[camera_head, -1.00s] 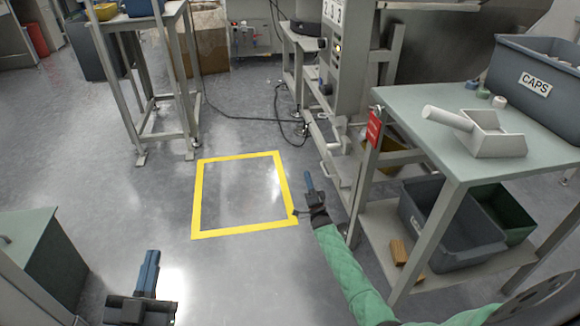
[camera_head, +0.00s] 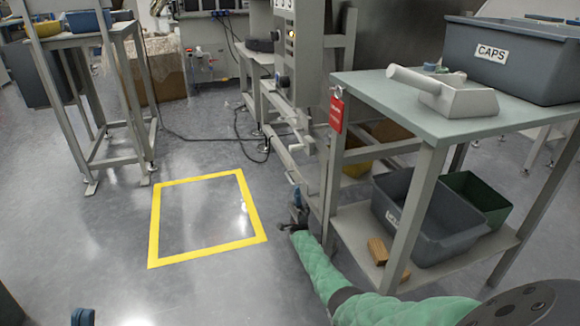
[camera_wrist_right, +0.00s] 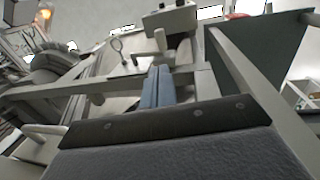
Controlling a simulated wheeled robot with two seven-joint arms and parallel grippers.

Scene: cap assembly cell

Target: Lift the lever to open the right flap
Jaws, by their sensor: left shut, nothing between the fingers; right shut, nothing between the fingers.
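The machine (camera_head: 298,60) stands at the upper middle in the head view, with a light handle (camera_head: 300,147) low on its frame that may be the lever. I cannot pick out the right flap for sure. My right gripper (camera_head: 297,197) is shut and empty, beside the machine's lower frame and apart from the handle. In the right wrist view its blue fingers (camera_wrist_right: 158,86) are together, pointing toward grey frame bars and a pale upright peg (camera_wrist_right: 160,40). My left gripper (camera_head: 82,317) is shut and barely shows at the bottom left edge.
A yellow floor square (camera_head: 208,250) lies on clear floor.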

